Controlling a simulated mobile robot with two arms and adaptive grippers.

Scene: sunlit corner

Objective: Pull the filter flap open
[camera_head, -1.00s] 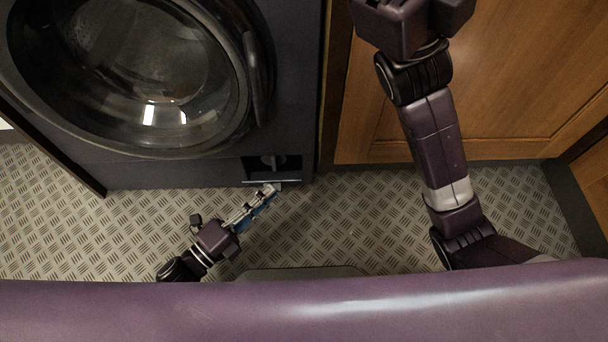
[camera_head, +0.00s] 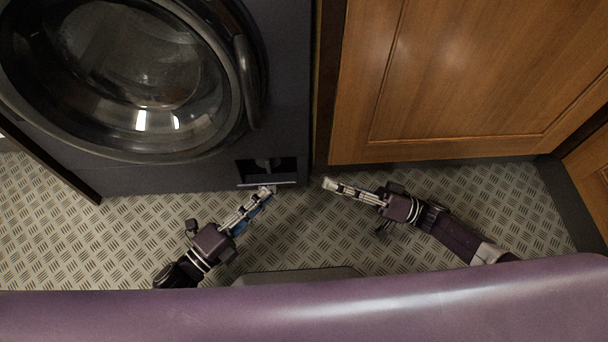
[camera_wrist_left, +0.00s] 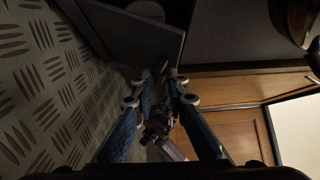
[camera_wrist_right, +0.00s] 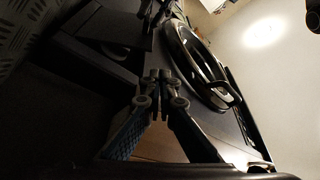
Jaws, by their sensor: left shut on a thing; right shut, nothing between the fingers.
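The dark filter flap (camera_head: 284,184) is at the bottom right of the washing machine (camera_head: 200,172). It is folded down and out, with the dark filter recess (camera_head: 283,167) visible above it. In the left wrist view the flap (camera_wrist_left: 140,38) is a flat panel standing out from the machine front. My left gripper (camera_head: 266,190) is shut on the flap's outer edge; the tips are dark in the left wrist view (camera_wrist_left: 161,68). My right gripper (camera_head: 328,183) is shut and empty, apart from the flap, to its right. The right wrist view shows the flap (camera_wrist_right: 115,27) beyond its closed fingertips.
The round glass door (camera_head: 130,80) of the machine is closed above. A wooden cabinet (camera_head: 450,80) stands to the right, close behind my right gripper. The patterned metal floor (camera_head: 310,235) is clear between my arms.

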